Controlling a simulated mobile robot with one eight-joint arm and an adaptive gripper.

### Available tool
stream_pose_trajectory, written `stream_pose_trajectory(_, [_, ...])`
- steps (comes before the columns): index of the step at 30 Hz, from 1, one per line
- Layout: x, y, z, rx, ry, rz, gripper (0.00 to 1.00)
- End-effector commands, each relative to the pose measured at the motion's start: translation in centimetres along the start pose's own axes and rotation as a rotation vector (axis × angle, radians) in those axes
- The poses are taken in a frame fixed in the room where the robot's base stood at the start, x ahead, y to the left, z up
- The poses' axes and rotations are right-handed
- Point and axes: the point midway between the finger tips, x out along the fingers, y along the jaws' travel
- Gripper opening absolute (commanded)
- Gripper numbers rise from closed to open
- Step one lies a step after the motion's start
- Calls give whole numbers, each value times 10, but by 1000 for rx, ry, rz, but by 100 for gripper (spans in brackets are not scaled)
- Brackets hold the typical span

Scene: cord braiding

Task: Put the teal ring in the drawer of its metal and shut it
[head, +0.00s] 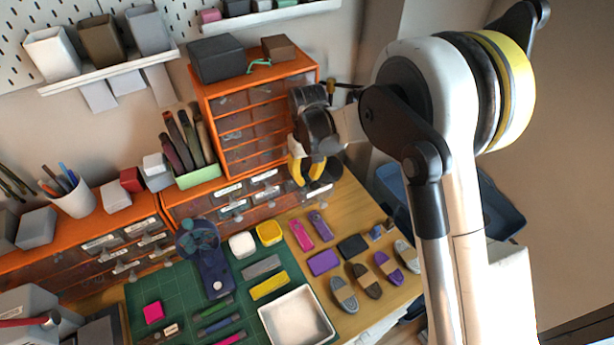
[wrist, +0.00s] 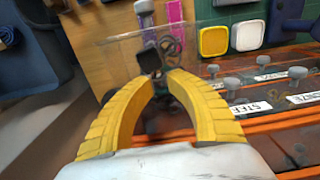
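A small teal loop (head: 260,65), which looks like the teal ring, lies on top of the orange drawer cabinet (head: 205,92) between a dark box and a brown box. My gripper (head: 307,182) points down in front of the cabinet's right side, well below the loop. Its yellow fingers also show in the wrist view (wrist: 158,76), with a gap between the tips. A blurred dark item (wrist: 150,60) and a clear panel lie beyond the tips; I cannot tell whether they touch. Low labelled drawers (head: 265,187) run along the bench; one label (wrist: 250,108) begins "STEE".
A green mat (head: 150,290) with a white tray (head: 297,318), coloured blocks and a blue stand (head: 213,275) covers the bench. Several shoe-shaped pieces (head: 343,294) lie at its right. A green holder (head: 198,176) stands left of the cabinet. A blue bin (head: 495,205) is behind my arm.

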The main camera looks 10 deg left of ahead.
Motion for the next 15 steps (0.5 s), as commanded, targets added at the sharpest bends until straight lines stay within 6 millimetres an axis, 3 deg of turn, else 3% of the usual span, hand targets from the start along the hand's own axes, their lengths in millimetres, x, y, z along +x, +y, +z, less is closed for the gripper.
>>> stream_pose_trajectory(7, [-14, 0, 0, 0, 0, 0, 21])
stream_pose_trajectory(15, [-74, 0, 1, 0, 0, 0, 21])
